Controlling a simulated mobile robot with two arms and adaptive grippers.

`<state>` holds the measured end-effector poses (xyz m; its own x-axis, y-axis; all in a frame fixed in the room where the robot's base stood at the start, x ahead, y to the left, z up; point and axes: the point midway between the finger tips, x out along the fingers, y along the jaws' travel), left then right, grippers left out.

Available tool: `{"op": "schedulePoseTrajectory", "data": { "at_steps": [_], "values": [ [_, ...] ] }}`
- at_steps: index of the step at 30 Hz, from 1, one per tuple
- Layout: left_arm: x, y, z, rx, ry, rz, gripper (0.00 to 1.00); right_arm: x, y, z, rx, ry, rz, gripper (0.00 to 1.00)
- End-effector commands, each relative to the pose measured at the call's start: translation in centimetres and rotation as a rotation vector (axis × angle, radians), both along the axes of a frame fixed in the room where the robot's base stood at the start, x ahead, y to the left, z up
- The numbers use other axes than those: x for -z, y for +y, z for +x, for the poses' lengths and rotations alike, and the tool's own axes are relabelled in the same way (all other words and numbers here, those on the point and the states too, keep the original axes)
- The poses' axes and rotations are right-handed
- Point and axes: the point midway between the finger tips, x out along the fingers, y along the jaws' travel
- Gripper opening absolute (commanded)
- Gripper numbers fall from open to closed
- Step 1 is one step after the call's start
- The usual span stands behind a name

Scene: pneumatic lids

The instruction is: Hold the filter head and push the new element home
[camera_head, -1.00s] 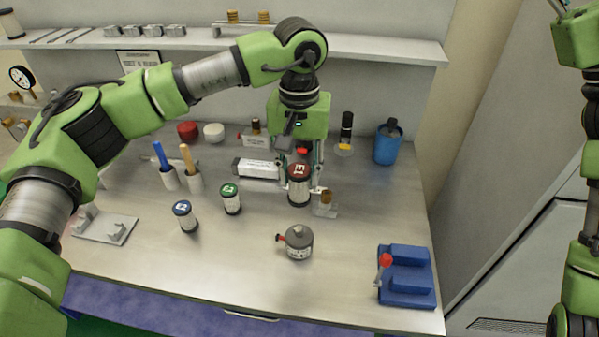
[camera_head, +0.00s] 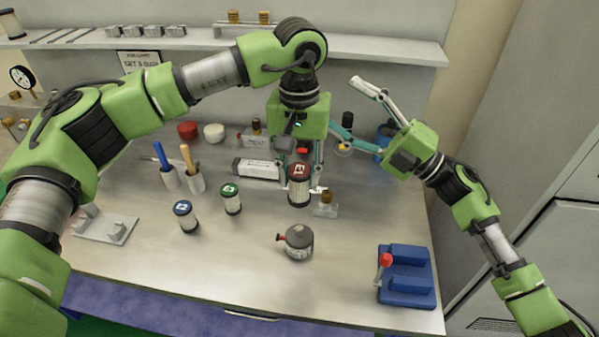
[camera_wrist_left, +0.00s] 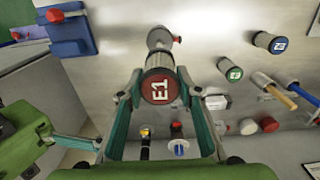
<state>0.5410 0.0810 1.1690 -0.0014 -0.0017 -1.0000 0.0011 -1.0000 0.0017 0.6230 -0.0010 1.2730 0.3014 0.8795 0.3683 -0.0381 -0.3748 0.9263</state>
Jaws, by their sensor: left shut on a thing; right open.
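My left gripper (camera_head: 299,187) is shut around a canister with a dark red lid (camera_head: 299,171), marked E1 in the left wrist view (camera_wrist_left: 160,88). It appears upright, with its base at or near the bench top. A grey round unit with a red side fitting (camera_head: 298,242) stands on the bench in front of it; I cannot tell whether this is the filter head. A blue-lidded canister (camera_head: 184,213) and a green-lidded one (camera_head: 231,200) stand to the left. My right gripper (camera_head: 345,108) is open and empty, right of the left gripper, fingers spread above the bench back.
A blue fixture with a red knob (camera_head: 407,278) sits front right. A small clear block with a brown top (camera_head: 325,206) is close right of the held canister. A blue cup (camera_head: 381,143) is partly behind my right gripper.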

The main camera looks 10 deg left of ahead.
Motion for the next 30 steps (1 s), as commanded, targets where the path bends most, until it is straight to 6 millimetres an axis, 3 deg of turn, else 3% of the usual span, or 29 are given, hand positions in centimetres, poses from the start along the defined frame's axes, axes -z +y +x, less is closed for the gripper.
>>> {"op": "schedulePoseTrajectory", "data": {
  "at_steps": [1,8,13,15,21,24,30],
  "values": [
    [0.0,0.0,0.0,0.000,0.000,0.000,0.11,2.7,0.3,-0.2,0.012,-0.031,-0.060,0.67],
    [0.0,0.0,0.0,0.000,0.000,0.000,0.11,13.9,1.2,-2.5,0.015,-0.227,-0.329,0.67],
    [0.0,0.0,0.0,0.000,0.000,0.000,0.11,21.8,1.2,-5.5,-0.039,-0.422,-0.528,0.67],
    [0.0,0.0,0.0,0.000,0.000,0.000,0.11,24.6,1.3,-7.0,-0.085,-0.583,-0.633,0.67],
    [0.0,0.0,0.0,0.000,0.000,0.000,0.11,27.3,1.5,-8.5,-0.222,-1.147,-0.875,0.67],
    [0.0,0.0,0.0,0.000,0.000,0.000,0.11,28.4,1.1,-8.6,-0.282,-1.344,-0.944,0.67],
    [0.0,0.0,0.0,0.000,0.000,0.000,0.11,29.5,0.6,-8.6,-0.349,-1.536,-1.002,0.67]
  ]
}}
